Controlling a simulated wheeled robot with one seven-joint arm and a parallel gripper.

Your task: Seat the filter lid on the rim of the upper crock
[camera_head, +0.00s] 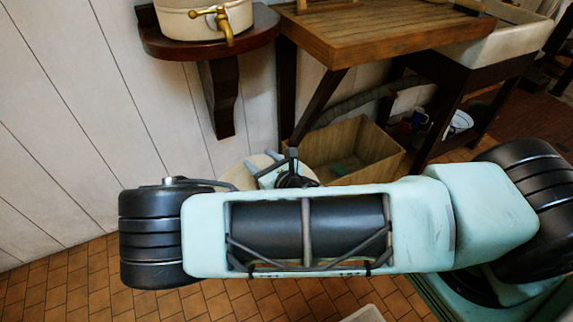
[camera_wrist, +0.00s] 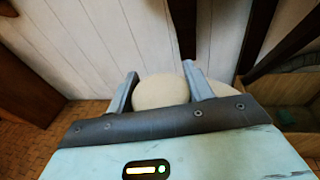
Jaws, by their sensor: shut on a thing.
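The filter lid is a pale cream round piece. In the head view the lid (camera_head: 232,174) shows only in part behind my arm. My gripper (camera_head: 268,164) is shut on it, below the wall shelf and to its right. In the wrist view the lid (camera_wrist: 160,92) sits between the two fingers of my gripper (camera_wrist: 162,82); the palm hides its near side. A cream crock (camera_head: 190,22) with a brass tap (camera_head: 217,19) stands on the shelf. Its top is cut off by the picture edge, so the rim of the upper crock is not visible.
The dark wooden shelf (camera_head: 160,46) has a bracket underneath. A slatted wooden counter (camera_head: 385,35) adjoins it on the right, with a white sink (camera_head: 490,45) beyond. An open wooden crate (camera_head: 375,150) is on the floor under the counter. The plank wall left of the shelf is clear.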

